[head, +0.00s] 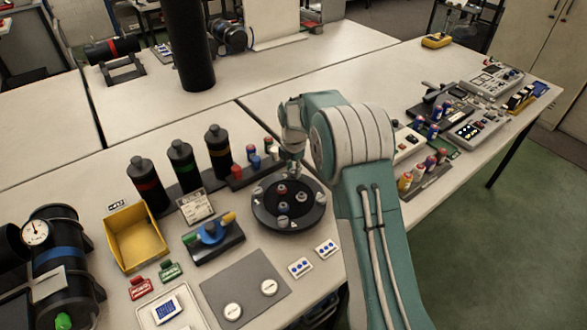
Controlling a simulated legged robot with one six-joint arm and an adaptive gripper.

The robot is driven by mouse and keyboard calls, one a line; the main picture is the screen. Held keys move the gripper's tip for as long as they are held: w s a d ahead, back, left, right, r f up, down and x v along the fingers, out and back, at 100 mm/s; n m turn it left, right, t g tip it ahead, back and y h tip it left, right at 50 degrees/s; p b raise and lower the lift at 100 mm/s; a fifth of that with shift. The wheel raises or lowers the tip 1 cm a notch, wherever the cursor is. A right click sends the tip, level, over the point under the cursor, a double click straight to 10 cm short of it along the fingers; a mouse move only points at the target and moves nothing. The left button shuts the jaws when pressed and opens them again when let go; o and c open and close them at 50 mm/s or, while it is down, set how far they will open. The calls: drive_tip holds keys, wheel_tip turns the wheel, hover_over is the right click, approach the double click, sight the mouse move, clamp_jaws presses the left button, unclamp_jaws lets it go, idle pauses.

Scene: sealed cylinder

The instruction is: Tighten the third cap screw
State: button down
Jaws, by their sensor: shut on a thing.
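A round black flange (264,217) lies on the bench, with several small cap screws on its top. One has a red top (281,189), and a grey one (284,207) sits nearer the front. Another grey one (302,196) is on the right. My gripper (294,172) points down at the back edge of the flange. It is shut on what looks like a cap screw there, but the fingers and wrist mostly hide it. I cannot tell how deep that screw sits.
A red block with small coloured pegs (238,178) stands close left of my gripper. Three black bottles (180,165) stand further left. A yellow bin (136,240), a blue-handled fixture (213,238) and a grey mat (245,290) lie left and in front. Small devices crowd the right.

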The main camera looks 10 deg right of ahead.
drive_tip(key=m, duration=0.4)
drive_tip(key=shift+w+m, duration=0.1)
drive_tip(key=shift+m, duration=0.2)
drive_tip(key=m, duration=0.8)
drive_tip(key=shift+r, duration=0.1)
drive_tip(key=m, duration=0.4)
drive_tip(key=shift+w+m, duration=0.1)
drive_tip(key=shift+m, duration=0.2)
drive_tip(key=m, duration=0.3)
drive_tip(key=shift+r+m, duration=0.1)
drive_tip(key=shift+m, duration=0.2)
drive_tip(key=m, duration=0.4)
drive_tip(key=shift+m, duration=0.3)
drive_tip(key=m, duration=0.4)
drive_tip(key=shift+m, duration=2.2)
